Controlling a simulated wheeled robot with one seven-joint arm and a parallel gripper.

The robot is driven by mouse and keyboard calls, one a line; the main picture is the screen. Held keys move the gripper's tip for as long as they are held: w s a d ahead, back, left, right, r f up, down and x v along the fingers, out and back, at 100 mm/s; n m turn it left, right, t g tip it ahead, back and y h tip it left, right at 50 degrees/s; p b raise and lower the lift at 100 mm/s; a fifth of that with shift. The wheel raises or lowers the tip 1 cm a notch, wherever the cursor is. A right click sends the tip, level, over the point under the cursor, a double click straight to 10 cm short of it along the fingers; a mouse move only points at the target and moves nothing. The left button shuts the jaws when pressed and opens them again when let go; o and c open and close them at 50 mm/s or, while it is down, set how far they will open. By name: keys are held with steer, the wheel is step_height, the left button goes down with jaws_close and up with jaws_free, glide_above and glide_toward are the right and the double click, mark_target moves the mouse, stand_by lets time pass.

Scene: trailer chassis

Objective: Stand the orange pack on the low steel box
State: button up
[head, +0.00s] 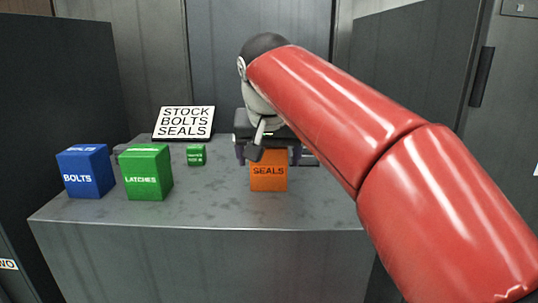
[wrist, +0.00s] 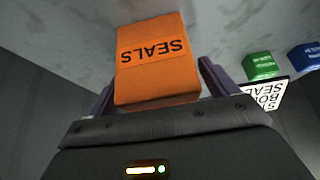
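The orange pack (head: 268,172), marked SEALS, stands upright with its label facing me. It appears to rest on the top of the low steel box (head: 220,212), near its front edge; its underside is not clearly visible. My gripper (head: 268,157) is behind and above the pack, one dark purple finger at each side. In the wrist view the pack (wrist: 157,62) sits between the fingers, with a narrow gap showing beside them, so the gripper looks open around it. My arm and gripper hide part of the area behind the pack.
A blue BOLTS box (head: 85,172), a green LATCHES box (head: 146,172) and a small green box (head: 196,155) stand to the left. A white sign (head: 184,122) reads STOCK BOLTS SEALS. Dark cabinets (head: 425,75) flank the steel box. Its front middle is clear.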

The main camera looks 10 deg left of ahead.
steer(key=shift+s+r, duration=0.15)
steer(key=shift+r, duration=0.4)
steer(key=p+v, duration=0.3)
steer(key=v, duration=0.8)
steer(key=shift+s, duration=0.1)
